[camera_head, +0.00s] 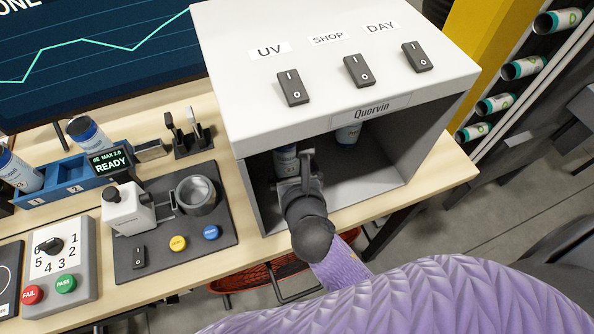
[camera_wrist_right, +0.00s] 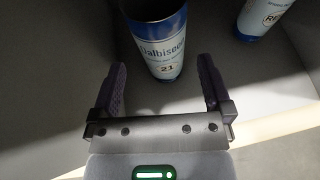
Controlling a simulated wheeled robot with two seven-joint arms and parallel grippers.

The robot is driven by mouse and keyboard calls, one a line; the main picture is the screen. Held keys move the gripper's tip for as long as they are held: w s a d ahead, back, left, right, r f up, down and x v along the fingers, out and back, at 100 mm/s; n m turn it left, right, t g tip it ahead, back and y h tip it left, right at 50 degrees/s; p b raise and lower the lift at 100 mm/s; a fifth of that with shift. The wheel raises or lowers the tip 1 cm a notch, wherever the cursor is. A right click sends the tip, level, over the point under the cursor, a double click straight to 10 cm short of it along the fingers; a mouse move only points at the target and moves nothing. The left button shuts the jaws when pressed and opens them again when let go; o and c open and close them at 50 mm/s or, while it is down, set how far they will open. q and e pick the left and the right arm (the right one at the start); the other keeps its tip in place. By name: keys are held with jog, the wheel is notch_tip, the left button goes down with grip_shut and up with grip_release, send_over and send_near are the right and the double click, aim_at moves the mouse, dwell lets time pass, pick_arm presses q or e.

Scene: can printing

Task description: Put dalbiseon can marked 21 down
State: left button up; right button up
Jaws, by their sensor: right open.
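The dalbiseon can marked 21 (camera_wrist_right: 160,42) stands upright on the floor of the grey light box, its label facing the right wrist camera. It also shows in the head view (camera_head: 286,161), partly hidden by my right gripper. My right gripper (camera_wrist_right: 164,92) is open, its two fingers on either side of and slightly short of the can, with a visible gap around it. In the head view my right gripper (camera_head: 293,172) reaches into the box's open front. My left gripper is not in view.
A second can marked RE (camera_wrist_right: 264,16) stands to the right inside the light box (camera_head: 336,112). Left of the box are a station with a round cup (camera_head: 196,194), a blue rack (camera_head: 70,186) with cans and a READY display (camera_head: 110,160).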

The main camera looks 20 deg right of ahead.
pick_arm(q)
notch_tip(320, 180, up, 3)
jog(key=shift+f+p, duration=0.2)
jog(key=shift+p, duration=0.55)
pick_arm(e)
jog(key=v, duration=0.6)
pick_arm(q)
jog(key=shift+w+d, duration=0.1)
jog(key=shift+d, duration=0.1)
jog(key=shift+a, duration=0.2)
